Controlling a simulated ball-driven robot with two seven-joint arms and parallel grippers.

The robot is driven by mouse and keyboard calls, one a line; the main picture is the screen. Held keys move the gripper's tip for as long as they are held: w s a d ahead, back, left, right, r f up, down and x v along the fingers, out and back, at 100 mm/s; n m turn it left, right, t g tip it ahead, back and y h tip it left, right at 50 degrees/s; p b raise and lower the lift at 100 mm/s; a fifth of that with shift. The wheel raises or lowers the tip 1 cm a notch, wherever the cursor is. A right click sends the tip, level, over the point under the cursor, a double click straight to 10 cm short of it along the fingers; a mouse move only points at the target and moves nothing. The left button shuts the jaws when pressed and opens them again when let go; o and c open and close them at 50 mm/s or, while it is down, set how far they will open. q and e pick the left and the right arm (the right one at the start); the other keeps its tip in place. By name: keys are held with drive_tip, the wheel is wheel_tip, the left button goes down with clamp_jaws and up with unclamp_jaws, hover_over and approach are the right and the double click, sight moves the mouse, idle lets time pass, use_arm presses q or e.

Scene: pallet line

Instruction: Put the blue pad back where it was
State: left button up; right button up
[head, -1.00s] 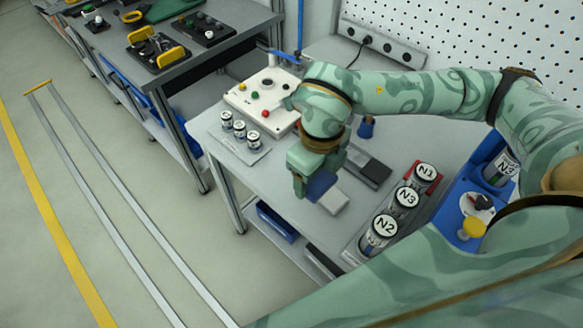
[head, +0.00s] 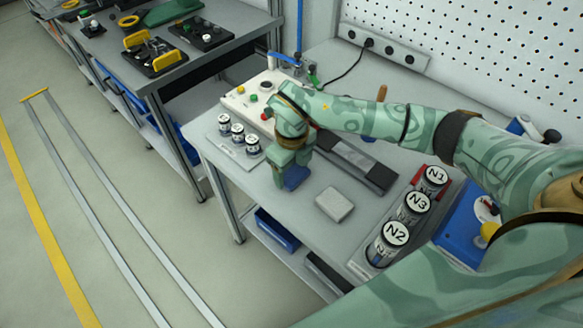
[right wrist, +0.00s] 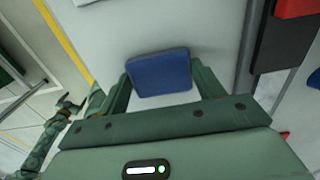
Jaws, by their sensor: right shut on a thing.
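The blue pad (head: 295,177) is between the fingers of my right gripper (head: 292,168), low over the grey table. The gripper is shut on it. In the right wrist view the pad (right wrist: 160,73) fills the gap between the dark green fingers of this gripper (right wrist: 163,85). I cannot tell if the pad touches the table. A light grey block (head: 335,204) lies apart from it, to the right. A dark flat tray (head: 352,160) lies behind. My left gripper is outside the head view; a small green arm-like shape at the left of the right wrist view may be it.
A holder with cans marked N1, N3 and N2 (head: 396,240) stands at the right. A plate with small cans (head: 239,137) and a white control box (head: 240,99) are at the left and back left. The table in front of the pad is bare.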

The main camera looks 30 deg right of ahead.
sight(292, 172)
drive_tip(key=shift+r, duration=0.1)
drive_tip(key=o, duration=0.9)
drive_tip(key=shift+o, duration=0.2)
wheel_tip(292, 172, up, 12)
drive_tip(key=p, duration=0.2)
drive_tip(key=shift+p, duration=0.35)
